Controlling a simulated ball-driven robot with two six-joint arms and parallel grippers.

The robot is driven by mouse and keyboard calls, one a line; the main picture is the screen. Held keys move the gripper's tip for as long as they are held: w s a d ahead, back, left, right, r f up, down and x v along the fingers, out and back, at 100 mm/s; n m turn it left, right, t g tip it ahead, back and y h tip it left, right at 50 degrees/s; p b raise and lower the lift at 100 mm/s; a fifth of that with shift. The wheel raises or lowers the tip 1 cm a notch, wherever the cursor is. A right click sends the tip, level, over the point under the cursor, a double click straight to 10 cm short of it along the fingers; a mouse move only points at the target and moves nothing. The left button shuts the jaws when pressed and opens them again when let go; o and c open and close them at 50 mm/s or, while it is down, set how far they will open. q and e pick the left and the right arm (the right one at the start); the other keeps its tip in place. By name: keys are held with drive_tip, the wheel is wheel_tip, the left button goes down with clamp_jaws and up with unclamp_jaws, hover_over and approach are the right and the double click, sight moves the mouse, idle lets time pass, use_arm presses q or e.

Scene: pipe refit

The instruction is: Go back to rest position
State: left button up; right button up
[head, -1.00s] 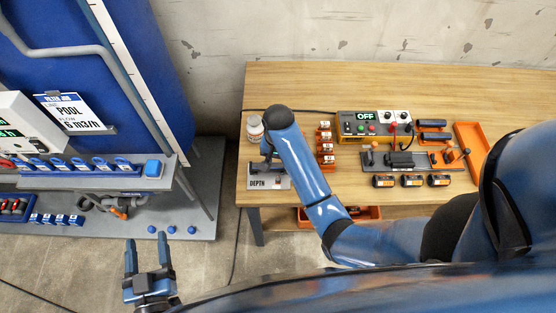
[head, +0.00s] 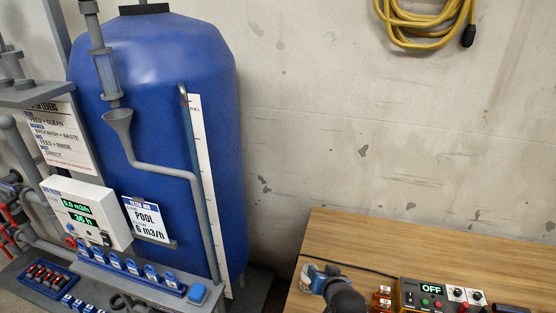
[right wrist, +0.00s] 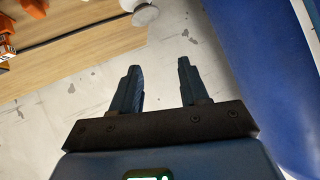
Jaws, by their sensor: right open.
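My right gripper (head: 321,274) is at the bottom of the head view, over the left end of the wooden workbench (head: 400,245). In the right wrist view my right gripper (right wrist: 160,68) is open, with its two dark blue fingers apart and nothing between them. Beyond its fingertips, a whitish round object (right wrist: 145,15) shows at the top of that view near the bench edge. My left gripper is in neither current view.
A blue tank (head: 165,110) stands at the left with a grey funnel (head: 118,122) and pipe. A blue rack of levers (head: 130,268) and a white display box (head: 85,212) are before it. A yellow cable (head: 400,30) hangs on the wall.

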drive_tip(key=s+d+r+n+t+b, duration=0.1)
drive_tip(key=s+d+r+t+b, duration=0.2)
drive_tip(key=s, duration=0.7)
drive_tip(key=s+d+r+n+t+b, duration=0.15)
drive_tip(key=s+d+t, duration=0.35)
drive_tip(key=s, duration=0.5)
drive_tip(key=s+d+f+g+h+b, duration=0.1)
drive_tip(key=s+f, duration=0.3)
drive_tip(key=s, duration=0.7)
drive_tip(key=shift+s+d+m+h, duration=0.15)
drive_tip(key=shift+s+m+h, duration=0.2)
drive_tip(key=shift+h, duration=0.15)
